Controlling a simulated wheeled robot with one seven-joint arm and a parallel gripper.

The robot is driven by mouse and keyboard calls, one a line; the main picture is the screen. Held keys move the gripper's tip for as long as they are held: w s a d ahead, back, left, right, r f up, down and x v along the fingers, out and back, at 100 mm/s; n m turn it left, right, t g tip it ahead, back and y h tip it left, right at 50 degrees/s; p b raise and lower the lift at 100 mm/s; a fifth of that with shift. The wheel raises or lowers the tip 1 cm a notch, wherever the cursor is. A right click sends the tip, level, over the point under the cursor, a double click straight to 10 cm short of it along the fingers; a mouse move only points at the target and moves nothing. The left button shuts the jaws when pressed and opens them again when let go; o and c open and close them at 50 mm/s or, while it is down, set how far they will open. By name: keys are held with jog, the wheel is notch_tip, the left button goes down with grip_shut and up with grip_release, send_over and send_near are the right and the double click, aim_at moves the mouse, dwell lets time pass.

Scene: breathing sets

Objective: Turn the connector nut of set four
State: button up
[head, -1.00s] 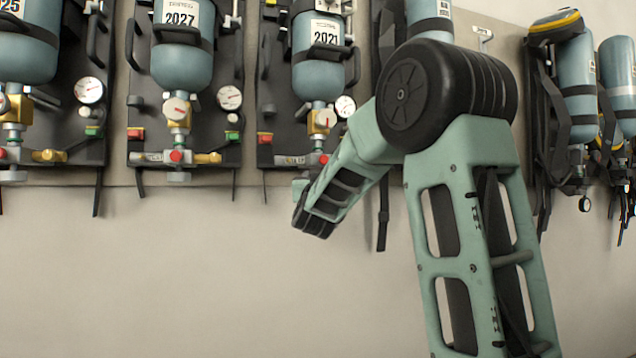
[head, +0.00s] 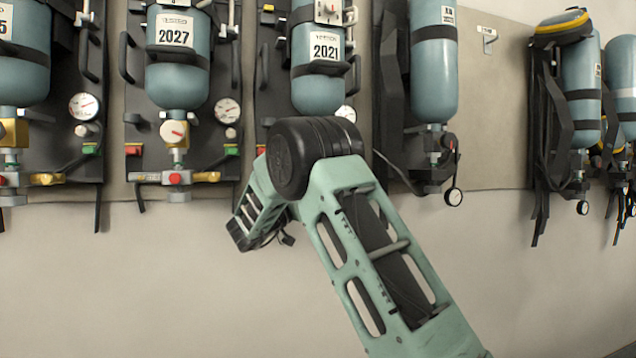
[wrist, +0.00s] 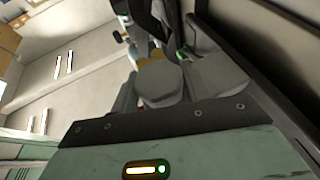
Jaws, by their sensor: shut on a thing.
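In the wrist view a rounded grey nut (wrist: 158,86) sits in front of a brass fitting (wrist: 150,55). My gripper (wrist: 165,98) is shut on this nut, with a grey finger on its right side. In the head view my gripper is hidden behind my green arm, which reaches to below the set marked 2021 (head: 325,52). The valve parts of that set are mostly covered by my arm. I cannot read which set is number four.
The set marked 2027 (head: 174,30) hangs left, with a gauge (head: 227,111). More sets hang far right. The wall below (head: 120,290) is bare.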

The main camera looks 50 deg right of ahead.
jog(key=m+g+y+p, duration=0.1)
jog(key=g, duration=0.1)
jog(key=m+g+y+p, duration=0.1)
jog(key=m+g, duration=0.1)
jog(key=g, duration=0.1)
jog(key=m+g+y+p, duration=0.1)
jog(key=g+y, duration=0.1)
jog(key=g, duration=0.1)
jog(key=shift+r+m, duration=0.2)
jog(key=shift+m, duration=0.2)
jog(key=shift+f+m+g+y+p, duration=0.1)
jog(key=shift+m+g+y+p, duration=0.25)
jog(key=shift+m+g+y, duration=0.85)
jog(key=shift+m+g+y+p, duration=0.35)
jog(key=shift+m+g+y, duration=0.45)
jog(key=shift+g+y, duration=0.75)
jog(key=shift+m+y, duration=0.3)
jog(key=shift+y, duration=0.35)
jog(key=o, duration=1)
jog(key=shift+s, duration=0.1)
jog(key=shift+h, duration=0.4)
